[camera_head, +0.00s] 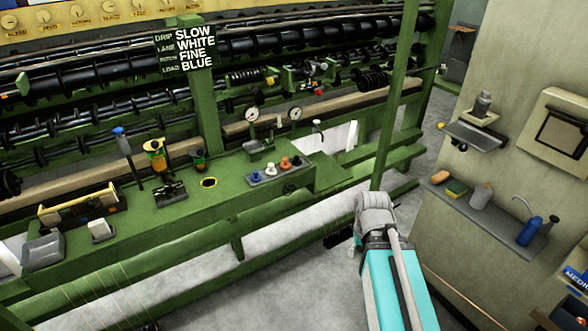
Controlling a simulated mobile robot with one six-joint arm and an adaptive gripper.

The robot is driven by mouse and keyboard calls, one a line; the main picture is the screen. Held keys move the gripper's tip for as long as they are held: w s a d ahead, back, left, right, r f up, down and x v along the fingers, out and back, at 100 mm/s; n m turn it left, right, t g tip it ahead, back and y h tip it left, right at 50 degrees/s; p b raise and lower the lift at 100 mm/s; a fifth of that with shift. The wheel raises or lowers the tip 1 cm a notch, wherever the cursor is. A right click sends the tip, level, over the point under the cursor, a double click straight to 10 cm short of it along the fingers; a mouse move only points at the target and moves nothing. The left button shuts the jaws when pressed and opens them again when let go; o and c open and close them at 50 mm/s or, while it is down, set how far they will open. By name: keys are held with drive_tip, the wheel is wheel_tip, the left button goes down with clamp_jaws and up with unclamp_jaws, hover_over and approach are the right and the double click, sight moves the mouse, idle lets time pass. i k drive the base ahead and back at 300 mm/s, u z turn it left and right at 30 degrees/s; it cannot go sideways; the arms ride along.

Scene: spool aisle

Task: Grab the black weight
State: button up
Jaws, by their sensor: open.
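A small row of coloured pieces stands on a grey tray (256,179) on the green bench: blue, white, orange and, at the right end, a dark piece (297,161). The dark piece looks like the black weight, but it is too small to be sure. My gripper (338,240) shows as a dark shape left of my grey wrist, in front of and below the bench edge. It is open, apart from the tray and to its lower right; its fingers are hard to make out.
Two gauges (252,114) stand behind the tray. A green post (395,100) rises right of the tray. A wall shelf (492,209) with bottles is at right.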

sight(296, 163)
drive_tip(key=k, duration=1.1)
drive_tip(key=u, duration=0.2)
drive_tip(key=i, duration=0.35)
drive_tip(key=u, duration=0.75)
drive_tip(key=i, duration=1.5)
drive_tip(key=z, duration=0.6)
drive_tip(key=i, duration=0.45)
drive_tip(key=z, duration=0.4)
